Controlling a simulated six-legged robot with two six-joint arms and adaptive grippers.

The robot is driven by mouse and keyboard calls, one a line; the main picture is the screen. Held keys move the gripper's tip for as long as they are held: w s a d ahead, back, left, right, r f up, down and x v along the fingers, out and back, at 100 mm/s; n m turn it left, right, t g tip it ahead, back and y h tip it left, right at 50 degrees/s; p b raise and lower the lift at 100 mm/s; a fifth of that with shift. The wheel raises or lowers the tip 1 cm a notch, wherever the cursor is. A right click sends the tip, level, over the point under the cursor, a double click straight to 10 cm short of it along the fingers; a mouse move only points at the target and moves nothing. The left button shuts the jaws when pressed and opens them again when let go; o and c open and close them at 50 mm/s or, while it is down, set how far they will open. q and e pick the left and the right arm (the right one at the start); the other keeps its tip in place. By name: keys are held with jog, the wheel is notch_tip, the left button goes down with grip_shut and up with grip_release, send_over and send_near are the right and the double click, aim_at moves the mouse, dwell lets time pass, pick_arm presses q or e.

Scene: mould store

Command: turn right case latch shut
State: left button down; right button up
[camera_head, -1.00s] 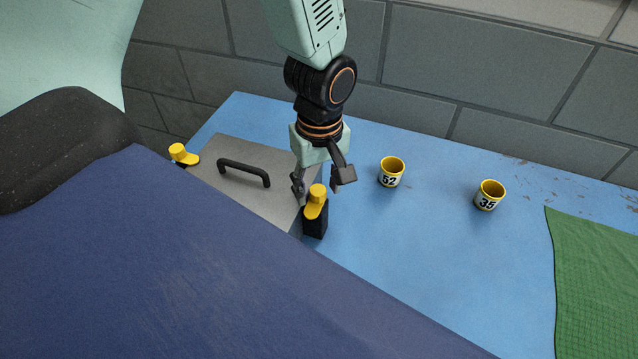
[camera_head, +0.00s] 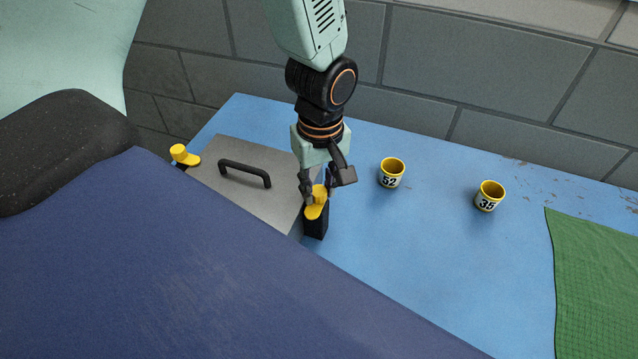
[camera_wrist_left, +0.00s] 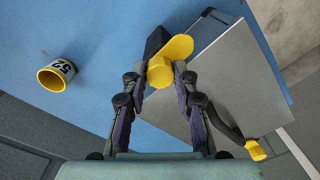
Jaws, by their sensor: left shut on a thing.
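A grey case (camera_head: 240,206) with a black handle (camera_head: 243,173) on its lid stands on the blue table. Its right yellow latch (camera_head: 316,208) sits on a black block (camera_head: 316,229) at the case's right edge; it also shows in the left wrist view (camera_wrist_left: 179,48). My left gripper (camera_head: 322,186) comes down from above and is shut on the right latch's round yellow knob, one finger on each side. A second yellow latch (camera_head: 184,156) is at the case's left side. The case's near part is hidden by a dark blue surface. My right gripper is not in view.
A yellow-rimmed cup marked 52 (camera_head: 391,173) stands a little right of my left gripper. A cup marked 35 (camera_head: 489,196) is farther right. A green cloth (camera_head: 597,284) lies at the right edge. The table between is clear; a grey block wall (camera_head: 480,82) stands behind.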

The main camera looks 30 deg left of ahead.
pick_arm(q)
jog(key=m+p, duration=0.1)
jog(key=m, duration=0.1)
jog(key=m+p, duration=0.1)
jog(key=p, duration=0.1)
jog(key=shift+r+m, duration=0.2)
jog(key=shift+m, duration=0.2)
jog(key=m+p, duration=0.3)
jog(key=m, duration=0.1)
jog(key=shift+m, duration=0.3)
jog(key=m+p, duration=0.1)
jog(key=m, duration=0.3)
jog(key=shift+p, duration=0.35)
jog(key=m+p, duration=0.1)
jog(key=m, duration=0.4)
jog(key=shift+w+f, duration=0.1)
jog(key=shift+m, duration=0.3)
jog(key=c, duration=1)
grip_release()
jog(key=shift+c, duration=0.2)
